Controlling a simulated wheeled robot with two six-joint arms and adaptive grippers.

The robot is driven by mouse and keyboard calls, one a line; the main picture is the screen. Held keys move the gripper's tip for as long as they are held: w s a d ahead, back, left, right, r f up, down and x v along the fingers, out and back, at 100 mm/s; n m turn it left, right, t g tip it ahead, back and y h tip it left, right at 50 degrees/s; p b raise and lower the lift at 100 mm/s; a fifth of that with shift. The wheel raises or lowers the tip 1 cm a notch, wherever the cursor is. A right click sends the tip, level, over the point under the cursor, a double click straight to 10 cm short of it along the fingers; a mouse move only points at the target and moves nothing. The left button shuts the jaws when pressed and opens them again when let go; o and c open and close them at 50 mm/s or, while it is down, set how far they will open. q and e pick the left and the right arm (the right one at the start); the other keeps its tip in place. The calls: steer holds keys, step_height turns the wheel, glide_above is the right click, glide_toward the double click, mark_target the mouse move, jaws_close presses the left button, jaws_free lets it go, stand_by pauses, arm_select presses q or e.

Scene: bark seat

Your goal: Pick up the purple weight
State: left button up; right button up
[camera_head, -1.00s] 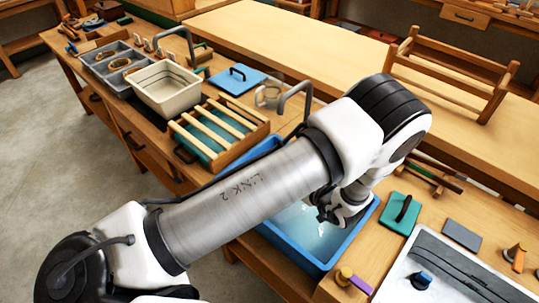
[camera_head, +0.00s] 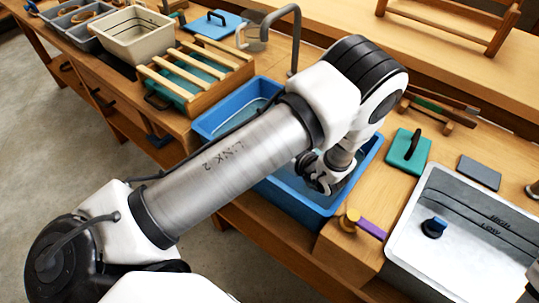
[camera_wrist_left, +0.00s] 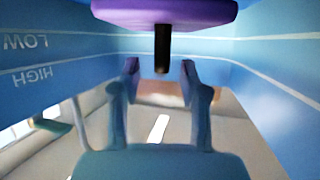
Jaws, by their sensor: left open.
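The purple weight (camera_wrist_left: 165,12) shows at the top of the left wrist view, with a short dark stem (camera_wrist_left: 162,48) pointing toward my fingers. It is inside the blue tub (camera_wrist_left: 270,75), whose walls carry pale lines and LOW and HIGH marks. My left gripper (camera_wrist_left: 159,72) is open, one finger on each side of the stem's line, with the stem's end near the fingertips; contact is not visible. In the head view my left gripper (camera_head: 322,178) reaches down into the blue tub (camera_head: 360,170); the weight is hidden there. My right gripper is not in view.
A purple-handled piece with a yellow knob (camera_head: 368,229) lies between the tubs. A green block (camera_head: 408,150) and slatted rack (camera_head: 190,75) are nearby. A faucet (camera_head: 297,40) rises behind the blue tub.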

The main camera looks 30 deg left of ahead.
arm_select(q)
steer(key=x, duration=0.6)
steer(key=shift+w+a+r, duration=0.1)
steer(key=shift+a, duration=0.2)
steer(key=shift+r, duration=0.1)
jaws_close()
